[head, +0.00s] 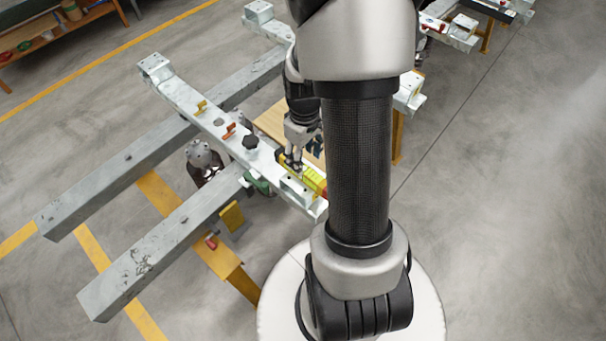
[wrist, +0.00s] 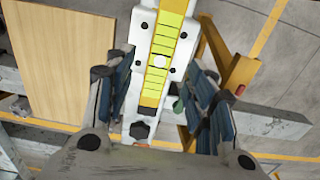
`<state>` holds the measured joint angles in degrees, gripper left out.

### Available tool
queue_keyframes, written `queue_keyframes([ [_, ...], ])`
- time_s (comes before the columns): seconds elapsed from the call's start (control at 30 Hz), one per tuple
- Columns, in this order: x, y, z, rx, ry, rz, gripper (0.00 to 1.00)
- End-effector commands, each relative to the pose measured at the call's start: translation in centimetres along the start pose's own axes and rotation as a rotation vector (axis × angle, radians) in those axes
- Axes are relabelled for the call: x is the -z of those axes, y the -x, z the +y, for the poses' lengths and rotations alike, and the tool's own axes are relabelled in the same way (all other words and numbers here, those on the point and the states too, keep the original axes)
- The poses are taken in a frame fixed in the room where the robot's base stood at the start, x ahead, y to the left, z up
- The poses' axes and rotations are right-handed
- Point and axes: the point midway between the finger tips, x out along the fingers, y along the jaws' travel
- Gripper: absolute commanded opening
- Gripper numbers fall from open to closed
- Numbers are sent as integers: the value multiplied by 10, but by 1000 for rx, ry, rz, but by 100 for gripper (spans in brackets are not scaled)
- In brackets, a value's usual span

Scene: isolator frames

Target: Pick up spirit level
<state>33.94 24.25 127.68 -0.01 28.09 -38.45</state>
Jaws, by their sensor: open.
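The spirit level (head: 315,179) is a yellow bar with bright yellow-green segments. It lies along the near end of the pale metal beam (head: 180,96), partly hidden by my arm in the head view. In the wrist view the level (wrist: 168,40) runs from the top edge down between the fingers, on the white beam. My gripper (wrist: 160,88) is open, with one dark finger on each side of the level and beam. No contact with the level shows. In the head view my gripper (head: 292,161) is just above the beam, at the level's far end.
The beam also carries a black knob (head: 250,142), an orange piece (head: 229,130) and a yellow piece (head: 200,107). A wooden board (wrist: 60,60) lies left of the beam in the wrist view. Long grey beams (head: 150,255) cross beneath. Open floor (head: 500,220) lies to the right.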

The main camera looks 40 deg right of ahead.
Motion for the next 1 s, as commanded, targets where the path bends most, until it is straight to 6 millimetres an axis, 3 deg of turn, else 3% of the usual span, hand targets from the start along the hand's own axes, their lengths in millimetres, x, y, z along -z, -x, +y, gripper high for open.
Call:
queue_keyframes([
  [0.27, 0, -18, 0, 0, 0, 0, 50],
  [0.6, 1, -65, 0, 0, 0, -1, 50],
  [0.83, 1, -65, 0, -1, -1, 0, 50],
  [1.0, 1, -65, 0, -1, -1, 0, 39],
])
